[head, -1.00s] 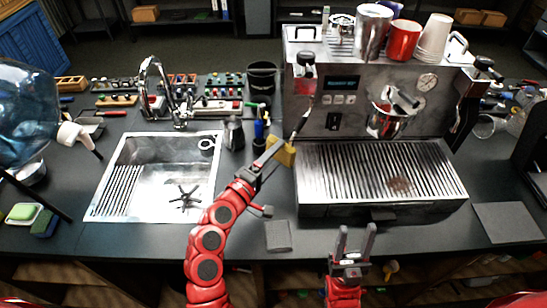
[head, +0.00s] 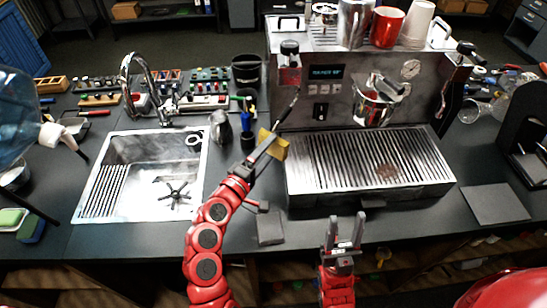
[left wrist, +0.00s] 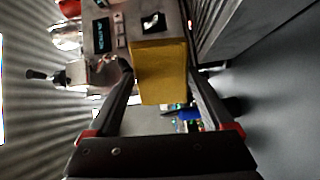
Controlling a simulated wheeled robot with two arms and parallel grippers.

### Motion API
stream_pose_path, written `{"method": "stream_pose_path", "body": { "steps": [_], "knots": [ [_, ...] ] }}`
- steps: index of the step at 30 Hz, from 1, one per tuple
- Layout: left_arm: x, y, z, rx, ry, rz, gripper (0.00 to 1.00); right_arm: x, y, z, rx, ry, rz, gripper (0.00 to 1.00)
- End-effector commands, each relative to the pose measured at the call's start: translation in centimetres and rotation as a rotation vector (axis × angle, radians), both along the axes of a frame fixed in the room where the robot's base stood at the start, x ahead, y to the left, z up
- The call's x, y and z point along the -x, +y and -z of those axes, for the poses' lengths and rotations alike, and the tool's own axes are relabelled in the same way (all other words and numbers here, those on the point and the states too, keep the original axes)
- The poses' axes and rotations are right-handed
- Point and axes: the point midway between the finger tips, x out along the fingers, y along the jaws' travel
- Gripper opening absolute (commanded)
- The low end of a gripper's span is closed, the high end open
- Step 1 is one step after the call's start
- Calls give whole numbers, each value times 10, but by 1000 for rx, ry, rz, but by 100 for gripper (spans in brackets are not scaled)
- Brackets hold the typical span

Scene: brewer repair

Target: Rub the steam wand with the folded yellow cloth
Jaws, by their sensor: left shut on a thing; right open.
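The folded yellow cloth (head: 274,144) is held between the fingertips of my left gripper (head: 264,150), beside the left end of the espresso machine (head: 350,85). In the left wrist view the cloth (left wrist: 161,75) fills the space between the fingers. The steam wand (head: 289,106) is a thin dark rod slanting down at the machine's left front toward the cloth. Its lower end is close to or behind the cloth, and I cannot tell whether they touch. My right gripper (head: 344,230) is open and empty, in front of the drip tray (head: 365,170).
A sink (head: 140,185) with a tall faucet is at the left. A metal pitcher (head: 221,127) and a dark holder with a blue-handled tool (head: 247,125) stand close left of my left gripper. Cups (head: 388,26) stand on the machine. A grey mat (head: 494,204) lies at the right on bare counter.

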Motion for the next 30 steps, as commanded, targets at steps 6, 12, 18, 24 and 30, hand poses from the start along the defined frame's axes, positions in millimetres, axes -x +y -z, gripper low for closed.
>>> {"method": "stream_pose_path", "body": {
  "steps": [6, 12, 18, 24, 30],
  "knots": [
    [-9, 11, 0, 1, -1, -1, 41, 0, 0, 9, 0, 0, 0, 50],
    [-9, 11, 0, 0, 0, 0, 41, 0, 0, 9, 0, 0, 0, 50],
    [-7, 13, 0, 1, 1, -1, 41, 0, 0, 10, 0, 0, 0, 50],
    [7, 24, 2, 1, 1, -1, 41, 0, 0, 15, 0, 0, 0, 50],
    [25, 38, 2, 1, 1, -1, 41, 0, 0, 22, 0, 0, 0, 50]
  ]
}}
